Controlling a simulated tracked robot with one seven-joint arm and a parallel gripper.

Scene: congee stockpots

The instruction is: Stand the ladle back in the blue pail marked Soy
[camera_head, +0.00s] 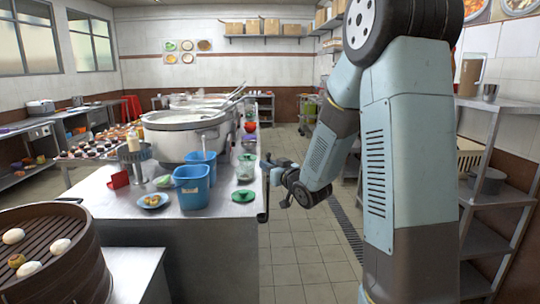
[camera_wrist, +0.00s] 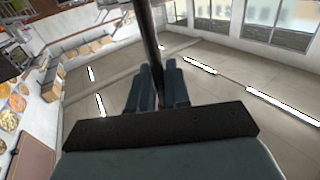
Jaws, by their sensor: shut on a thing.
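My gripper (camera_head: 269,169) is shut on a dark ladle (camera_head: 264,198), just off the right edge of the counter. The ladle hangs close to upright, its lower end below the level of the countertop. In the wrist view the dark handle (camera_wrist: 149,38) runs between the fingers (camera_wrist: 157,80). Two blue pails stand on the counter, left of my gripper: a front pail (camera_head: 190,188) and a back pail (camera_head: 209,160). A pale upright handle shows above the back pail. I cannot read a Soy mark on either pail.
Near the pails are a blue plate of food (camera_head: 153,201), a red holder (camera_head: 118,180), a clear container (camera_head: 246,170) and a green-rimmed dish (camera_head: 243,196). A large pot (camera_head: 186,140) stands behind. A bamboo steamer (camera_head: 85,265) is front left. The floor aisle (camera_head: 300,240) is clear.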

